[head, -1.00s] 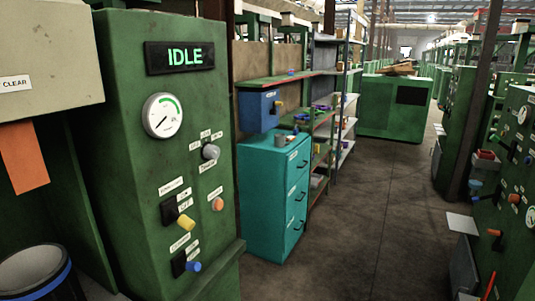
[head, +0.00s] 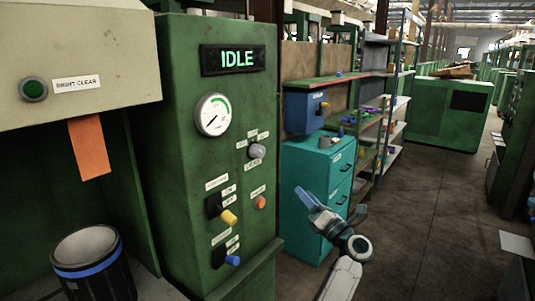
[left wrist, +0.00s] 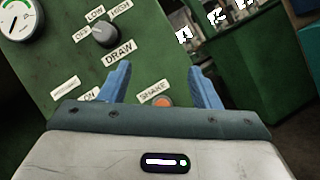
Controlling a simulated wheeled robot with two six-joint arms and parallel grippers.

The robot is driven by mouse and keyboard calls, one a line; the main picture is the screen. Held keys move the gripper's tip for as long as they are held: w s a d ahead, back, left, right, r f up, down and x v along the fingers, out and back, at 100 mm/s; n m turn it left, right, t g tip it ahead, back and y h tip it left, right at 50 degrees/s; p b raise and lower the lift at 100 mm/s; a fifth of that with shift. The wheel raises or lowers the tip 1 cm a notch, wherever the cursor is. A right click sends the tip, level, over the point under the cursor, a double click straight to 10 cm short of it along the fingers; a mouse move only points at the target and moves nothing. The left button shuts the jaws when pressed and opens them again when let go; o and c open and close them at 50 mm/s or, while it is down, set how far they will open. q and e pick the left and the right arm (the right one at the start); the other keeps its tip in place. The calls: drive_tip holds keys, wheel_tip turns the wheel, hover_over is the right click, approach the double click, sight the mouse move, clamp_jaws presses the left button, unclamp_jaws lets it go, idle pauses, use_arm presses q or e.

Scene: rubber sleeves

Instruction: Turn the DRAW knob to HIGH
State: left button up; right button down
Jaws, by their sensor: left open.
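The DRAW knob (head: 257,151) is a round grey knob on the green machine's front panel in the head view. In the left wrist view the knob (left wrist: 104,33) sits above the DRAW label (left wrist: 118,52), with OFF, LOW and HIGH labels around its top. I cannot tell surely which label its pointer faces. My left gripper (head: 329,200) is open and empty, to the right of and lower than the knob in the head view. In the left wrist view its blue fingers (left wrist: 160,70) are apart, with the knob beyond and left of them. My right gripper is not in view.
The panel also has an IDLE display (head: 232,59), a gauge (head: 212,115), an orange SHAKE button (head: 260,202), a yellow-handled switch (head: 229,217) and a blue-handled switch (head: 232,260). A teal cabinet (head: 305,180) stands right of the machine. A bin (head: 88,252) is at lower left.

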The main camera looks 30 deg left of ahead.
sight(262, 153)
use_arm(q)
drive_tip(key=s+r+n+g+h, duration=0.2)
drive_tip(key=r+n+g, duration=0.1)
drive_tip(key=r+n, duration=0.25)
drive_tip(key=s+r+n+g+h, duration=0.1)
drive_tip(key=s+r+n+g, duration=0.2)
drive_tip(key=r+n, duration=0.3)
drive_tip(key=shift+m+g, duration=0.3)
drive_tip(key=shift+m, duration=0.05)
drive_tip(key=a+p, duration=0.1)
drive_tip(key=a, duration=0.2)
drive_tip(key=a+p, duration=0.2)
drive_tip(key=a, duration=0.2)
drive_tip(key=w+a+p, duration=0.1)
drive_tip(key=a, duration=0.2)
drive_tip(key=shift+a+r+p, duration=0.2)
drive_tip(key=shift+r+p, duration=0.1)
drive_tip(key=shift+r, duration=0.1)
drive_tip(key=shift+a+f, duration=0.1)
drive_tip(key=shift+a, duration=0.3)
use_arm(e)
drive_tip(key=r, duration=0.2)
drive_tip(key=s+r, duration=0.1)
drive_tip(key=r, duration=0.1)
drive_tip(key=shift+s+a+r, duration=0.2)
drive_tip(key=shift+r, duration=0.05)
use_arm(q)
drive_tip(key=c, duration=1)
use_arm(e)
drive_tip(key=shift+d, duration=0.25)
